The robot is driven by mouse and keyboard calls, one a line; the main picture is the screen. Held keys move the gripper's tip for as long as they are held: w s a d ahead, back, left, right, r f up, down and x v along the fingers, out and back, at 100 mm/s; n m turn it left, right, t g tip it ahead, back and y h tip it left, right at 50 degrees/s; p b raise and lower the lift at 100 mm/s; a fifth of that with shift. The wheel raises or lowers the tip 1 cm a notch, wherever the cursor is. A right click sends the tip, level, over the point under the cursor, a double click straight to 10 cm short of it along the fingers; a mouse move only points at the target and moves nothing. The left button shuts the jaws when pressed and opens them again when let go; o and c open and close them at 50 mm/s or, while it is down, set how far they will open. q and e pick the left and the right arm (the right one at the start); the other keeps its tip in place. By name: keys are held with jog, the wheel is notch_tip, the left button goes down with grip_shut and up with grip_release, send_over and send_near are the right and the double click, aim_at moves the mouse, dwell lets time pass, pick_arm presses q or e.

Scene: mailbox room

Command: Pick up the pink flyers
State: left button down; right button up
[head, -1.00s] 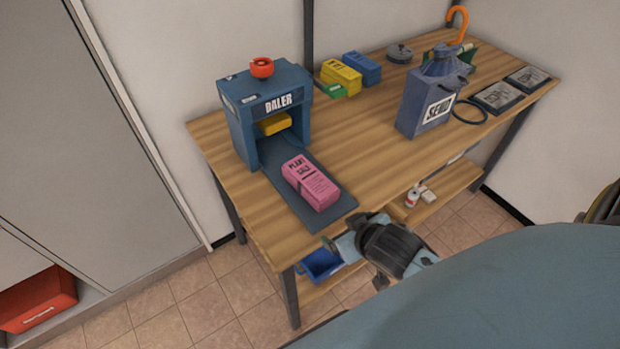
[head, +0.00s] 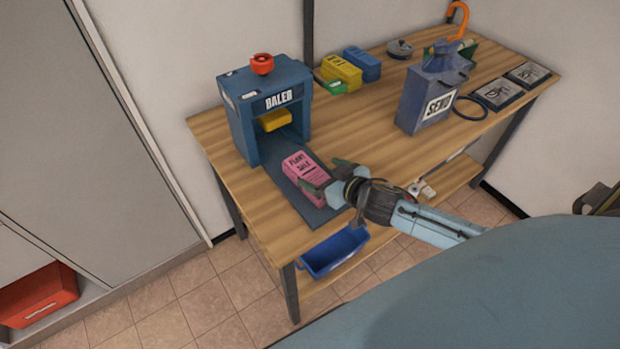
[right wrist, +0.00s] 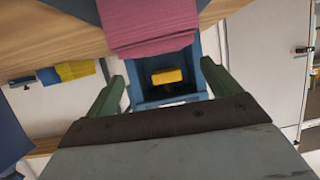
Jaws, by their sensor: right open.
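The pink flyers (head: 304,176) are a banded-looking block marked "PLANT SALE". They lie on the dark flat bed in front of the blue baler (head: 236,118) on the wooden table. In the right wrist view the pink flyers (right wrist: 152,25) fill the upper middle, ahead of the fingers. My right gripper (head: 330,180) is open at the right side of the block, with its fingers beside it and partly hiding its near right end. The right wrist view shows its two green fingers (right wrist: 158,88) spread apart with nothing between them. My left gripper is not in view.
Yellow (head: 341,72) and blue (head: 362,64) blocks stand at the table's back. A blue-grey container (head: 425,100) stands right of centre, beside a dark ring and two framed plates. A blue bin (head: 333,252) sits on the lower shelf. The table's middle is clear.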

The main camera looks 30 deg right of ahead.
aim_at(305, 166)
jog(key=shift+a+x, duration=0.15)
jog(key=shift+x, duration=1.55)
jog(key=shift+a+x, duration=0.15)
jog(key=shift+x, duration=1.6)
jog(key=shift+s+f, duration=0.1)
jog(key=shift+f, duration=0.05)
jog(key=shift+c, duration=0.3)
